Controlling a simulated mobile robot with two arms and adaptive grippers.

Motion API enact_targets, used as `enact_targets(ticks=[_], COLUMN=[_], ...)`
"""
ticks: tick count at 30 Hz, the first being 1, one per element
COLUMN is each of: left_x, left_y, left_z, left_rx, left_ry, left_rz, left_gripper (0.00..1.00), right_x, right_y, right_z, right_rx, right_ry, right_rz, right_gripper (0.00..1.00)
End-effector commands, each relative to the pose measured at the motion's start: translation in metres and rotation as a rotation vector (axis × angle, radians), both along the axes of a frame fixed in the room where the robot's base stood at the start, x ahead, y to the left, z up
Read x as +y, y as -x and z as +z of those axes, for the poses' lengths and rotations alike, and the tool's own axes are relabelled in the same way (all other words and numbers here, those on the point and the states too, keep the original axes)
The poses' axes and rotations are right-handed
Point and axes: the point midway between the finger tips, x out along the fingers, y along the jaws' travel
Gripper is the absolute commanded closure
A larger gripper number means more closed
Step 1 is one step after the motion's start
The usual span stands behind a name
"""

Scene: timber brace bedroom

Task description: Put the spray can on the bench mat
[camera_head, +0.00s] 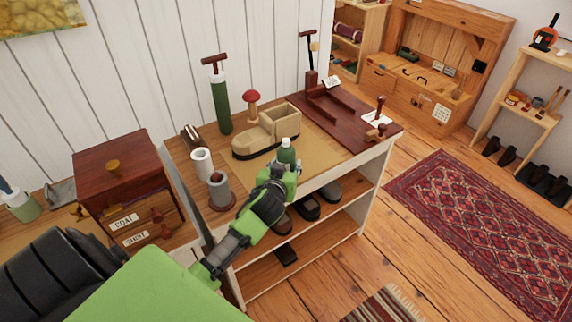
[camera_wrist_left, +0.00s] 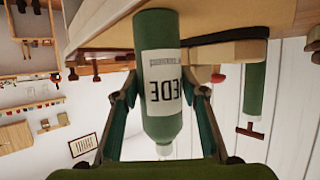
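The spray can (camera_head: 287,152) is green with a pale cap and stands roughly upright at the front edge of the bench. In the left wrist view the can (camera_wrist_left: 160,110) shows its white label upside down, nozzle towards me. My left gripper (camera_head: 280,172) has its fingers on both sides of the can, shut on it. The tan bench mat (camera_head: 315,157) lies under and behind the can in the head view. I cannot tell whether the can's base touches the mat. My right gripper is not in view.
A dark red board (camera_head: 345,125) is at right. The mat's right part is clear.

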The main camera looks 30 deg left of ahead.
Motion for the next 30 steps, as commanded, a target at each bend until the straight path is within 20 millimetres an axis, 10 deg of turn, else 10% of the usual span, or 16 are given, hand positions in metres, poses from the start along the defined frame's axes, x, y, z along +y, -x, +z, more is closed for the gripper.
enact_targets(ticks=[14, 30], left_x=[-0.001, -0.033], left_y=[0.003, 0.077], left_z=[0.002, 0.035], left_rx=[0.001, 0.000], left_ry=[0.000, 0.002], left_rz=[0.000, 0.000], left_gripper=[0.48, 0.48], right_x=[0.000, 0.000], right_y=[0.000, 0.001], right_z=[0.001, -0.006], right_rx=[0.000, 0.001], right_ry=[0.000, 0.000], right_rz=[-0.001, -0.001], right_gripper=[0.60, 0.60])
